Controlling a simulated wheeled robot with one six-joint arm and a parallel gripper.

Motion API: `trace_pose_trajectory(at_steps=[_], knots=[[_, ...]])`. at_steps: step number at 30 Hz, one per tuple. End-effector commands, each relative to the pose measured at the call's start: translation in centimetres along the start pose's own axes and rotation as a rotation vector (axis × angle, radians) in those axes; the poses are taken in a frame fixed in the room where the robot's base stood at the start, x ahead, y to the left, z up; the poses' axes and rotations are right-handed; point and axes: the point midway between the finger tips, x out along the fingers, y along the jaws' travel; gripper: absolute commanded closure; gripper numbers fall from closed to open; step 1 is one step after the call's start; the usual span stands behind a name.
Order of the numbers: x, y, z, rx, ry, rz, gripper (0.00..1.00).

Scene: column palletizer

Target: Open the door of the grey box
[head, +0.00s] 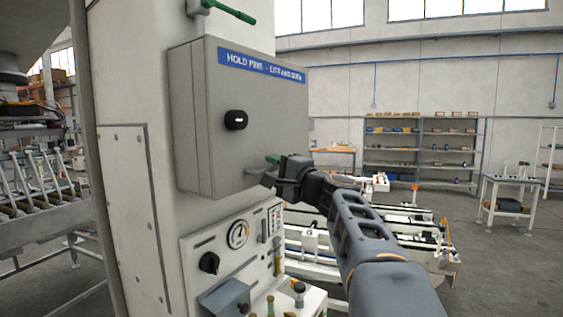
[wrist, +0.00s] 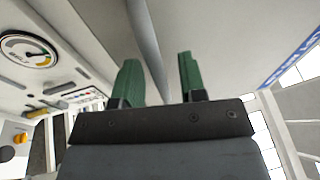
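The grey box (head: 196,120) is mounted on a pale column. Its front door (head: 262,125) carries a blue label (head: 262,66) along the top and a black oval latch (head: 236,120) at the left. The door looks shut in the head view. My gripper (head: 270,170) is at the box's lower right corner. I cannot tell whether either finger touches that edge. The blue label also shows at the right of the wrist view (wrist: 291,61).
Below the box is a panel with a gauge (head: 238,234), a black knob (head: 209,263) and several small fittings. A green-handled lever (head: 232,11) is above the box. Shelving (head: 420,150) and a white table (head: 510,187) stand far back right, with open floor in front.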

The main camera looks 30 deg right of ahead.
Motion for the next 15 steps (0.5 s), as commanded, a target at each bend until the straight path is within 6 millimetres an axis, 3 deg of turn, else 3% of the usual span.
trace_pose_trajectory(at_steps=[7,15], knots=[[0.04,0.01,0.02,0.0,0.0,0.0,0.62],[0.03,0.02,0.03,0.0,0.0,0.0,0.87]])
